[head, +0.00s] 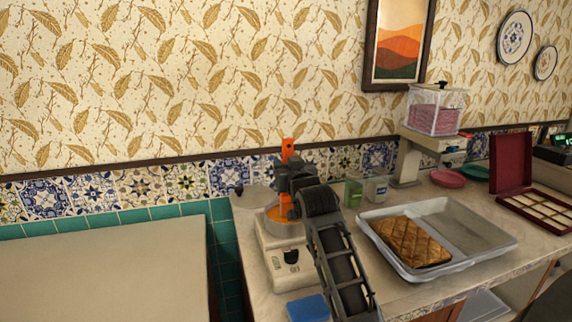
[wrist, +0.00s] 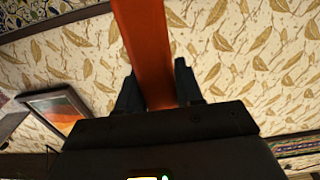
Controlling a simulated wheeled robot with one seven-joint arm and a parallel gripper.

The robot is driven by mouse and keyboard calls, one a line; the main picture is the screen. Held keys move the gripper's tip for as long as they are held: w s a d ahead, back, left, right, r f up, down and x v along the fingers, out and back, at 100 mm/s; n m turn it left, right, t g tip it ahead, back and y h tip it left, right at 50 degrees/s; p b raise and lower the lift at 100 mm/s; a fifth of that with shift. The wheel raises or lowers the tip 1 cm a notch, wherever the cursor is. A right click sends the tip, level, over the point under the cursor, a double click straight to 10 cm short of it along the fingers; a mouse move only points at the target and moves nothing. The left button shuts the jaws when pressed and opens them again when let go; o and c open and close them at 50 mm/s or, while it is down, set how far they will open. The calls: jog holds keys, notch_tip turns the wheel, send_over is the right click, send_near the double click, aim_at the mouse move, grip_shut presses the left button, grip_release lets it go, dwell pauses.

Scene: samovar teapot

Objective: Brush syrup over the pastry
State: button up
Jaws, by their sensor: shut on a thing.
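My gripper (head: 287,180) is shut on an orange brush (head: 287,150). In the wrist view the brush handle (wrist: 147,40) runs up between the two dark fingers (wrist: 157,90). The brush stands nearly upright over a small pot (head: 284,230) of amber syrup, on a white burner unit. Its lower end reaches the pot, but the bristles are hidden, so I cannot tell how deep they are. The pastry (head: 412,242), brown and scored in a diamond pattern, lies in the left part of a grey metal tray (head: 478,232), to the right of my arm.
A blue block-like item (head: 308,308) lies at the counter's front. Glass containers (head: 376,188) stand behind my arm. A scale-like stand with a pink-filled box (head: 435,112), pink and green plates and an open red box (head: 511,165) are at the right.

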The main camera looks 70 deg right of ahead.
aim_at(289, 142)
jog(key=shift+r+p, duration=2.5)
jog(key=shift+r, duration=1)
jog(key=shift+s+f, duration=0.1)
